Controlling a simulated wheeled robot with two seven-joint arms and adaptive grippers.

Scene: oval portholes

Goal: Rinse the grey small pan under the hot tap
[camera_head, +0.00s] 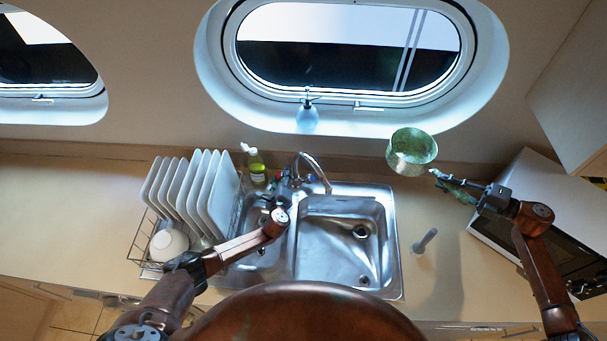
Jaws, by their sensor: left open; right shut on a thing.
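The small pan (411,152) is a grey, round pan with a greenish inside. It is held in the air behind and right of the sink, clear of the tap. My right gripper (447,180) is shut on its handle, at the pan's lower right. The tap's curved metal spout (318,170) rises at the back of the sink (340,225); no water stream is visible. My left gripper (282,184) is open at the tap's base, left of the spout. It hides part of the tap, and I cannot tell whether it touches a handle.
A rack of white plates (211,190) with a white bowl (169,244) stands left of the sink. A green soap bottle (257,168) stands behind it. A grey upright object (425,240) stands right of the sink. A microwave (546,225) is at far right.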

